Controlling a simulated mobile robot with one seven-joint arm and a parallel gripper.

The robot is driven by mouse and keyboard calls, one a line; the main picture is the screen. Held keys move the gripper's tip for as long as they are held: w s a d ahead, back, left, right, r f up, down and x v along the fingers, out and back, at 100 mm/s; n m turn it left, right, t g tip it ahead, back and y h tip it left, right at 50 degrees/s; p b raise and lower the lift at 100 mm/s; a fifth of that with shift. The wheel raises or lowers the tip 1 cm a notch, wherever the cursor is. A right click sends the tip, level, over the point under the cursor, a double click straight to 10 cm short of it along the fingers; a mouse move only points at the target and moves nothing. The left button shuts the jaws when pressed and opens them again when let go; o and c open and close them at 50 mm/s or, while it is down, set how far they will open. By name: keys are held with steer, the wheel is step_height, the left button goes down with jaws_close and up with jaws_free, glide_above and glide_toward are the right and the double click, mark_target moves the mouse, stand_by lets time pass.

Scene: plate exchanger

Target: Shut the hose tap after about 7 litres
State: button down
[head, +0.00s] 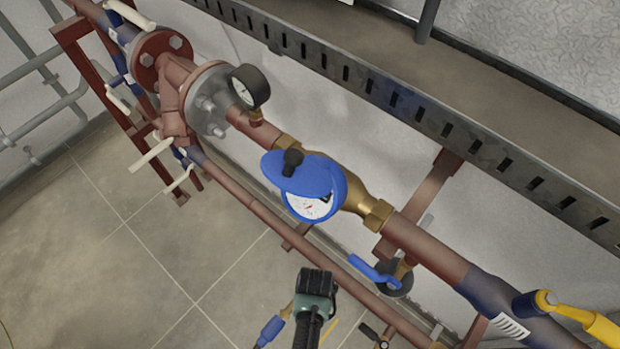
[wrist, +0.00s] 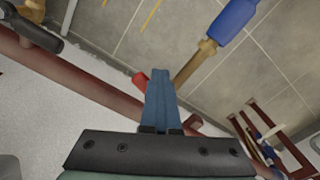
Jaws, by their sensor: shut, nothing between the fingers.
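The blue water meter (head: 308,180) sits on the upper pipe in the head view, its lid raised and part of its dial showing. The reading is too small to make out. My gripper (head: 316,283) is below the meter, its fingers hidden there. In the wrist view my gripper (wrist: 160,75) has its blue fingers together, empty. Just left of the fingertips is a small red piece (wrist: 140,78), possibly the tap's handle; I cannot tell if they touch. A brass spout (wrist: 193,65) runs to a blue hose fitting (wrist: 234,20). The fitting also shows in the head view (head: 270,330).
A pressure gauge (head: 250,88) stands beside the flange. A blue-lever valve (head: 375,272) hangs under the upper pipe, right of my gripper. A yellow-handled valve (head: 580,317) is at far right. The lower pipe (head: 265,212) runs along the wall. Tiled floor (head: 110,260) is clear at left.

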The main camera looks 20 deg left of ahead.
steer(key=shift+w+d, duration=0.6)
steer(key=shift+d, duration=0.15)
steer(key=shift+w+d+r, duration=0.1)
steer(key=shift+w+d, duration=0.25)
steer(key=shift+w, duration=0.3)
step_height(320, 180, up, 16)
steer(key=s+p, duration=0.1)
steer(key=p, duration=1.5)
steer(key=shift+s+a, duration=0.25)
steer(key=shift+a, duration=0.05)
steer(key=shift+s, duration=0.1)
